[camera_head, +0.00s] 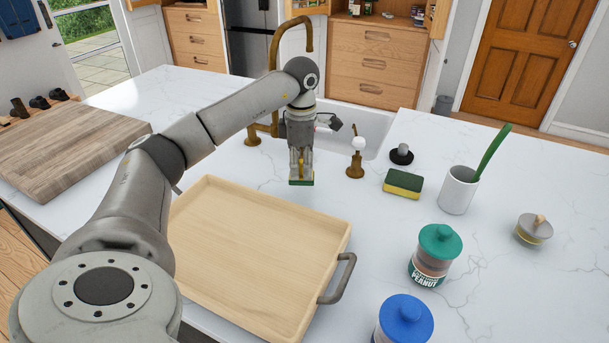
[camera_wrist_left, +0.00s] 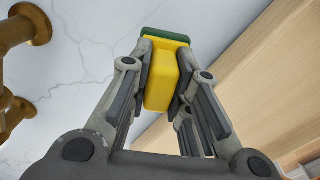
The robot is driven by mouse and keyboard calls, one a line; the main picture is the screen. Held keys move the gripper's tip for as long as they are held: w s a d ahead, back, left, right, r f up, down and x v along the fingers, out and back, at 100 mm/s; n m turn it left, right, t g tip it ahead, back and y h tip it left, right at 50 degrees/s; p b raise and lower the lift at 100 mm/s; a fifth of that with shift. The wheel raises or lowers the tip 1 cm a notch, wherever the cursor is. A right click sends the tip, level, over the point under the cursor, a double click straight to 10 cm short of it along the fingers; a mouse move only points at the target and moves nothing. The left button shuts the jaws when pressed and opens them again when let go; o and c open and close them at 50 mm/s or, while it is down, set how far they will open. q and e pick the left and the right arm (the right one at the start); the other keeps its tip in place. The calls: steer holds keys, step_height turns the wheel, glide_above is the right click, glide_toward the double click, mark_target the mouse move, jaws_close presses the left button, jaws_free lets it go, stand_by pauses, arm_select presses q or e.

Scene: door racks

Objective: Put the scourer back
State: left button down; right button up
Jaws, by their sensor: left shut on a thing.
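My left gripper (camera_head: 301,165) is shut on a scourer (camera_head: 301,182), with its green side down, over the white counter behind the wooden tray. In the left wrist view the scourer's yellow body (camera_wrist_left: 161,82) sits between the two fingers, with its green layer at the far end. Whether it touches the counter I cannot tell. A second yellow and green scourer (camera_head: 403,183) lies flat on the counter to the right, apart from the gripper. My right gripper is not in view.
The wooden tray (camera_head: 250,245) is empty. The sink (camera_head: 350,128), brass tap (camera_head: 275,70) and soap pump (camera_head: 356,163) are close by. A white cup (camera_head: 458,190) with a green-handled brush, a black-based stopper (camera_head: 401,154) and jars (camera_head: 433,255) stand right. A cutting board (camera_head: 65,148) lies left.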

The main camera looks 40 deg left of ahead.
arm_select(q)
steer(key=shift+w+f, duration=0.25)
steer(key=f, duration=0.1)
steer(key=f+p, duration=0.1)
steer(key=f, duration=0.1)
steer(key=shift+w, duration=0.3)
steer(key=shift+f, duration=0.45)
steer(key=shift+f, duration=0.1)
steer(key=c, duration=1.3)
jaws_free()
steer(key=shift+c, duration=0.2)
